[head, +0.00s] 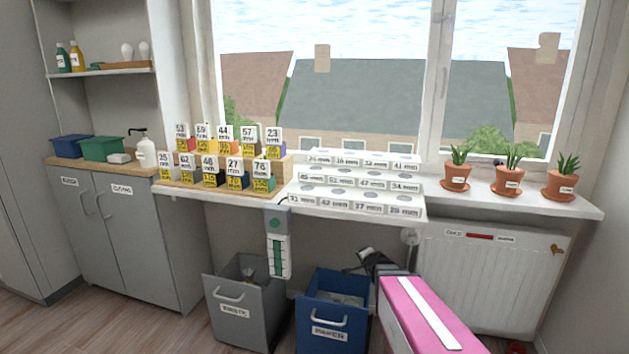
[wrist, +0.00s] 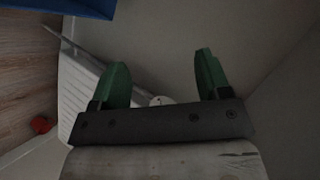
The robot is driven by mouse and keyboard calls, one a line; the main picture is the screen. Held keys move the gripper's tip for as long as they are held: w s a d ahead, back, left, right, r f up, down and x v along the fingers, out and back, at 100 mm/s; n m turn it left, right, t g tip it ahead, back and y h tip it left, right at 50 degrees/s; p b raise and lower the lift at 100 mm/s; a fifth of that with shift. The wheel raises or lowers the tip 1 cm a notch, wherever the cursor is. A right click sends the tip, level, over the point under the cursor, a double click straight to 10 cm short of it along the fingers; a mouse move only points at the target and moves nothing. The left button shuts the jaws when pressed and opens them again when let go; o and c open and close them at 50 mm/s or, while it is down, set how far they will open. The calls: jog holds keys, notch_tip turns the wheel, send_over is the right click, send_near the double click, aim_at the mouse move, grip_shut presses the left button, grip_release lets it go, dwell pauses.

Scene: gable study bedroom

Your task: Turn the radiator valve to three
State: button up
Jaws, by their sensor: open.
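The radiator (head: 490,280) is a white ribbed panel under the right part of the windowsill. A strip on its front reads cold to warm with a red bar (head: 480,237). A small round white knob (head: 410,237), apparently the valve, sits at its upper left; its setting is too small to read. In the wrist view a white round part with a dark mark (wrist: 161,100), likely the same valve, shows partly behind my palm, between the fingers. My gripper (wrist: 160,68) has green fingers spread wide and holds nothing. In the head view my arm's dark end is just left of and below the knob.
The windowsill (head: 590,208) overhangs the radiator and bears several potted plants (head: 507,180). A blue bin (head: 325,325) and a grey bin (head: 240,310) stand left of my arm. A brass fitting (head: 557,249) is at the radiator's right. A red object (wrist: 41,125) lies on the floor.

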jog(key=s+f+n+g, duration=0.1)
jog(key=s+n+g, duration=0.5)
jog(key=s, duration=0.4)
jog(key=s+f+n+g+h, duration=0.1)
jog(key=s+n+g, duration=0.4)
jog(key=s, duration=0.6)
jog(key=shift+a+f+n+g, duration=0.4)
jog(key=shift+f, duration=0.4)
